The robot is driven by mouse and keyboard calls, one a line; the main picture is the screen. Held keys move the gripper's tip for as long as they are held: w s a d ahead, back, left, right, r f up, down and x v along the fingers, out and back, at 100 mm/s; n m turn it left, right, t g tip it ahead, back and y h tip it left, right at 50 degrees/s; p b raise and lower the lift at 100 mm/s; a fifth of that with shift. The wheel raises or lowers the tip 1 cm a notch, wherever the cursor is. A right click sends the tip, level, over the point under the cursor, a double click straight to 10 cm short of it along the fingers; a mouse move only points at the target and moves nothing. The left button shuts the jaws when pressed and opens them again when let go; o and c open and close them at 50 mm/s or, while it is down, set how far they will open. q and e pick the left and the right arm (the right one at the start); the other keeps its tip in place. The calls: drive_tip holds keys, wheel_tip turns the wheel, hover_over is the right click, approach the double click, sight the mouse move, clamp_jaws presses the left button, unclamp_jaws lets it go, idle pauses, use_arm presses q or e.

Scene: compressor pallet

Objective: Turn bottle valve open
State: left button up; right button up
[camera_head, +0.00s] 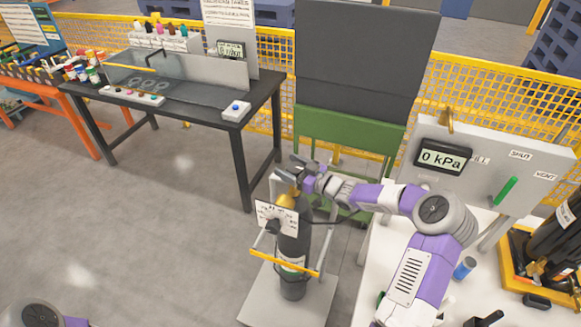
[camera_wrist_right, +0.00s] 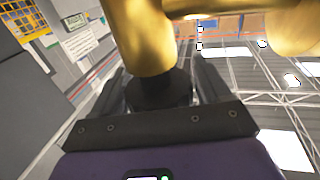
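A dark gas bottle (camera_head: 293,250) stands upright on a light platform, with a brass valve (camera_head: 287,199) at its top. My right gripper (camera_head: 294,169) is at the top of the bottle, beside the valve, with its fingers spread. In the right wrist view the brass valve body (camera_wrist_right: 150,40) fills the upper middle. A black knob (camera_wrist_right: 160,90) sits below it, between the two dark fingers (camera_wrist_right: 160,95). The fingers stand on both sides of the knob, and narrow gaps seem to show. Only a part of my left arm shows at bottom left; its gripper is out of view.
A panel with a gauge reading 0 kPa (camera_head: 443,158) and a green lever (camera_head: 506,190) stands right. A black table (camera_head: 258,95) stands behind left. The floor at left is clear.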

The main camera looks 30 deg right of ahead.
drive_tip(key=c, duration=0.8)
drive_tip(key=shift+o, duration=0.2)
drive_tip(key=shift+a+r+n+g+y+p, duration=0.1)
drive_tip(key=shift+n+g+y+p, duration=0.35)
drive_tip(key=shift+y+p, duration=0.3)
drive_tip(key=shift+a+n+g+y+p, duration=0.1)
drive_tip(key=shift+n+g+y+p, duration=0.35)
drive_tip(key=shift+n+y, duration=0.3)
drive_tip(key=shift+s+n+g+y, duration=0.1)
drive_tip(key=shift+n+g+y, duration=0.55)
drive_tip(key=shift+y, duration=0.25)
drive_tip(key=shift+s+a+n+g+y+b, duration=0.1)
drive_tip(key=shift+n+g+y+b, duration=0.1)
drive_tip(key=shift+n+g+y, duration=0.45)
drive_tip(key=shift+s+a+n+g+y+b, duration=0.15)
drive_tip(key=shift+n+g+y, duration=0.3)
drive_tip(key=shift+g, duration=0.25)
drive_tip(key=shift+d, duration=0.1)
drive_tip(key=o, duration=1)
drive_tip(key=shift+c, duration=0.2)
